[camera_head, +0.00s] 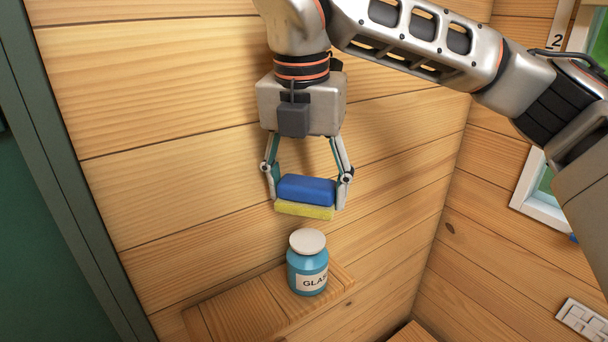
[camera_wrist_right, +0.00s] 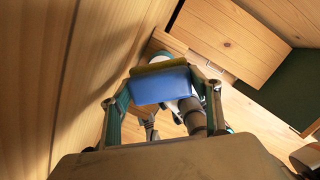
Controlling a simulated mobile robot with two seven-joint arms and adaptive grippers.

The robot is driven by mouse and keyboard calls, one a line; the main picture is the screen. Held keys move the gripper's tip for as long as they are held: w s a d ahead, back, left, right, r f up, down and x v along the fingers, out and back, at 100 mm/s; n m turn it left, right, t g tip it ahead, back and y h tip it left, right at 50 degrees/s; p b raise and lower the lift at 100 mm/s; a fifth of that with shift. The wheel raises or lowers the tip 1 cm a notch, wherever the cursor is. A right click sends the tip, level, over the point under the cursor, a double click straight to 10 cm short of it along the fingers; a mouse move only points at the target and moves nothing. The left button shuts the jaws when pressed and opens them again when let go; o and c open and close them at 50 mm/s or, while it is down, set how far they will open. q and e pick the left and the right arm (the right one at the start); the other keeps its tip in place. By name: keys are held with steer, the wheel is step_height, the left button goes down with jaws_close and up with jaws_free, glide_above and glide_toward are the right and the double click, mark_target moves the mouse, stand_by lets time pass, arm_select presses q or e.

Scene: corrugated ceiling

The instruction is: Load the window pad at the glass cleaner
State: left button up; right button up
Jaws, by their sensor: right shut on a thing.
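The window pad (camera_head: 306,190) is a blue block with a yellow layer underneath. My right gripper (camera_head: 308,196) is shut on it, one finger at each end, and holds it level in the air. The pad also shows between the fingers in the right wrist view (camera_wrist_right: 160,86). The glass cleaner (camera_head: 307,266) is a blue jar with a pale lid and a white label reading "GLAS", partly cut off by the jar's curve. It stands upright on a small wooden shelf (camera_head: 243,306), below the pad and apart from it.
A plank wall (camera_head: 170,180) runs close behind the gripper and shelf. The shelf is bare to the left of the jar. A dark green panel (camera_head: 45,230) stands at the left. A white-framed window (camera_head: 536,190) and a white switch plate (camera_head: 583,318) are on the right wall.

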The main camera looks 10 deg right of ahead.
mark_target(308, 238)
steer(key=shift+w+f, duration=0.1)
steer(key=shift+f, duration=0.35)
step_height(308, 238, down, 4)
arm_select(q)
steer(key=shift+w+d+b, duration=0.15)
steer(key=shift+d+b, duration=0.1)
steer(key=shift+b, duration=0.05)
arm_select(e)
steer(key=shift+f, duration=0.5)
arm_select(q)
steer(key=shift+r, duration=0.1)
steer(key=shift+f+b, duration=0.45)
arm_select(e)
steer(key=shift+f, duration=0.5)
arm_select(q)
steer(key=shift+f+b, duration=0.3)
arm_select(e)
steer(key=shift+s+f, duration=0.1)
steer(key=shift+s, duration=0.1)
stand_by(1.2)
